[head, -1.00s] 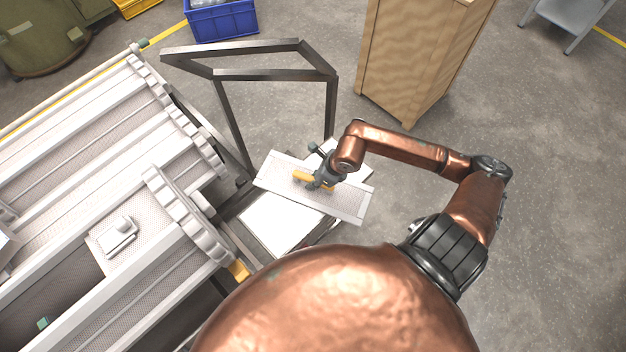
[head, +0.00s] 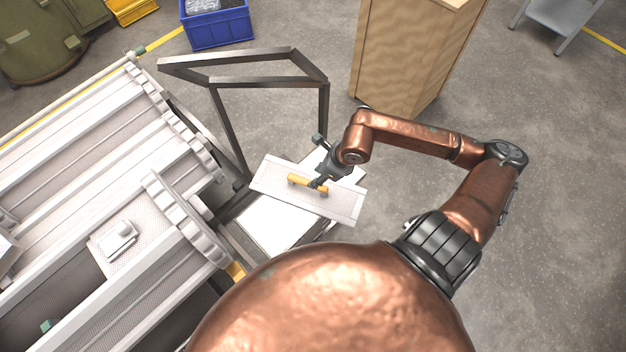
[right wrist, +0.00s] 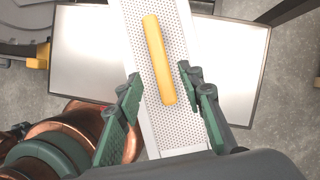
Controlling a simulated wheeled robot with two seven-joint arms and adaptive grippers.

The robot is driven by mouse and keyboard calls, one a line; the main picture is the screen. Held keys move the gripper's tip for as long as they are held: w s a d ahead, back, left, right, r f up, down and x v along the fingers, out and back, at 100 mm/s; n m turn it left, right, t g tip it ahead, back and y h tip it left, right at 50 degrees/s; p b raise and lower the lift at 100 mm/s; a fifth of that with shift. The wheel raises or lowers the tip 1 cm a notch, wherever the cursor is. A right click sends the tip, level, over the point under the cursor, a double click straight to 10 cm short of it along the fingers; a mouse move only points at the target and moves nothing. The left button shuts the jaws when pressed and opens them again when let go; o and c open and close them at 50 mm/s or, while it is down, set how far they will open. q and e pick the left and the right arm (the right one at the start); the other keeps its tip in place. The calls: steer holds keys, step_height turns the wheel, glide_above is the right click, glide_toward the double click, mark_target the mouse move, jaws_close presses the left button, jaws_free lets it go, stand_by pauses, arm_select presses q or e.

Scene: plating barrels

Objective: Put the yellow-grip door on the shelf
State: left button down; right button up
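The door (head: 340,205) is a pale perforated panel with a plain rim and a yellow grip (head: 297,179). It lies across the white-topped, dark-edged shelf (head: 268,226) beside the barrels, its right end reaching past the shelf. The right wrist view shows the door (right wrist: 180,55) and its yellow grip (right wrist: 158,58) over the shelf (right wrist: 95,60). My right gripper (head: 317,184) is just above the grip. Its green fingers (right wrist: 159,76) are spread, one on each side of the grip with gaps between, holding nothing. My left gripper is out of view.
White plating barrels (head: 110,170) with ribbed end rings fill the left. A dark metal frame (head: 237,84) rises behind the shelf. A wooden cabinet (head: 405,60) and a blue crate (head: 218,25) stand farther back. The floor at right is clear.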

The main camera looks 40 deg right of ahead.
steer(key=v, duration=0.3)
stand_by(0.6)
